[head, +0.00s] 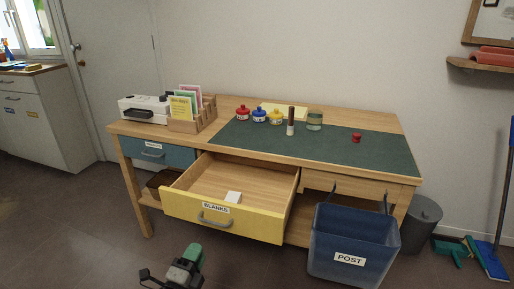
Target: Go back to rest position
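My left gripper (172,275) shows at the bottom edge, left of centre, in front of the desk and below the open yellow drawer. It is dark with a green part on top, and it is cut off by the frame. I cannot make out whether its fingers are apart, and I see nothing held in it. My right gripper is not in view. The yellow drawer (254,227), labelled BLANKS, is pulled out, with a small white block (233,197) inside. The blue drawer (153,153) beside it is shut.
The desk with its green mat (375,152) holds red, blue and yellow pots, a stamp (291,122), a glass jar (314,121) and a small red item (356,138). A blue POST bin (352,243) hangs at the front right. Floor at left is clear.

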